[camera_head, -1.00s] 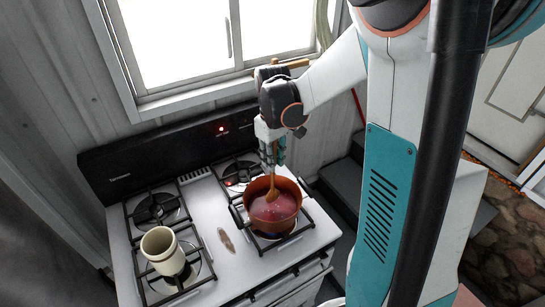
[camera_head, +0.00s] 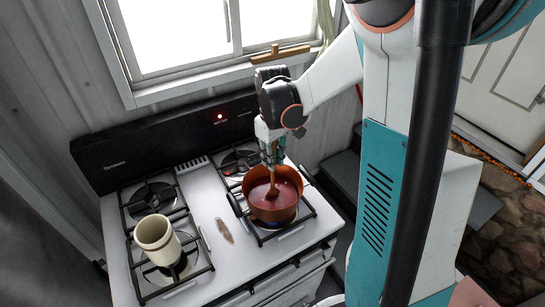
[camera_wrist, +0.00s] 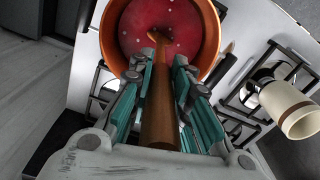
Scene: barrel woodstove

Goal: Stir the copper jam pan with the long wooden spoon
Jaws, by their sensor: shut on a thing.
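The copper jam pan (camera_head: 272,212) stands on the front right burner of the white stove, holding red jam (camera_head: 262,196). It also shows in the wrist view (camera_wrist: 211,30). My gripper (camera_head: 273,152) is above the pan's back edge, shut on the long wooden spoon (camera_wrist: 160,100). The spoon points down with its head in the jam, as the head view also shows (camera_head: 272,184). In the wrist view the handle runs between my teal fingers. The spoon's lower tip is hidden in the jam.
A small brown spoon rest or stain (camera_head: 225,231) lies between the burners. The stove's black back panel (camera_head: 165,140) rises behind, below the window. Dark steps (camera_head: 343,180) are at the right.

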